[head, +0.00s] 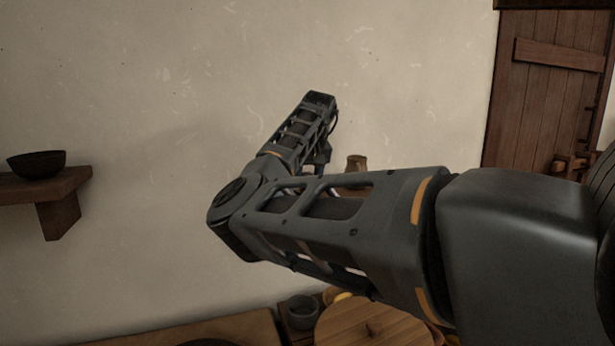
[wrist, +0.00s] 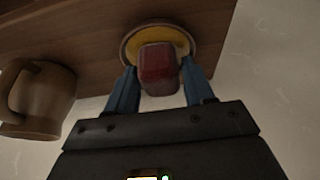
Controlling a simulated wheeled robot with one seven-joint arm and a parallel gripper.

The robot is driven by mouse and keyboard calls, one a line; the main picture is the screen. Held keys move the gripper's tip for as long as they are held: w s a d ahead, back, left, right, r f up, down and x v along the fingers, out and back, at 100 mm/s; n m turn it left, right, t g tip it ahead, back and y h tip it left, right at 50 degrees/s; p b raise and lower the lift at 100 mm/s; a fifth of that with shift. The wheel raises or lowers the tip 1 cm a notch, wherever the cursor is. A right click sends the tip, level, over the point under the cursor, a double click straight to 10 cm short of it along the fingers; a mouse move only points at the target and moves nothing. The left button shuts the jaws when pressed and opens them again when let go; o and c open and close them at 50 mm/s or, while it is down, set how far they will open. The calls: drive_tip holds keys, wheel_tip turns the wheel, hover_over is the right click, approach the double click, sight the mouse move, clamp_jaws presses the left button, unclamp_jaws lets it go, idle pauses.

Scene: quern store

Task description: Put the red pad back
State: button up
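The red pad (wrist: 158,66) is a small block between the two blue fingers of my gripper (wrist: 158,80) in the wrist view. The fingers appear closed on its two sides. Behind the pad is a round yellow disc with a pale rim (wrist: 183,38), against a brown wooden surface (wrist: 75,32). The pad covers the disc's middle, and I cannot tell whether pad and disc touch. In the head view my own arm hides the gripper and the pad.
A brown mug (wrist: 38,100) stands left of my gripper in the wrist view. In the head view, a dark bowl (head: 36,164) sits on a wall shelf (head: 62,186) at left. A round wooden lid (head: 365,328) and a grey cup (head: 301,312) are low down. A wooden door (head: 545,90) is right.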

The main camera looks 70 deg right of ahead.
drive_tip(key=o, duration=0.3)
drive_tip(key=b+v, duration=0.1)
drive_tip(key=v, duration=1.1)
drive_tip(key=shift+r, duration=0.15)
idle(0.4)
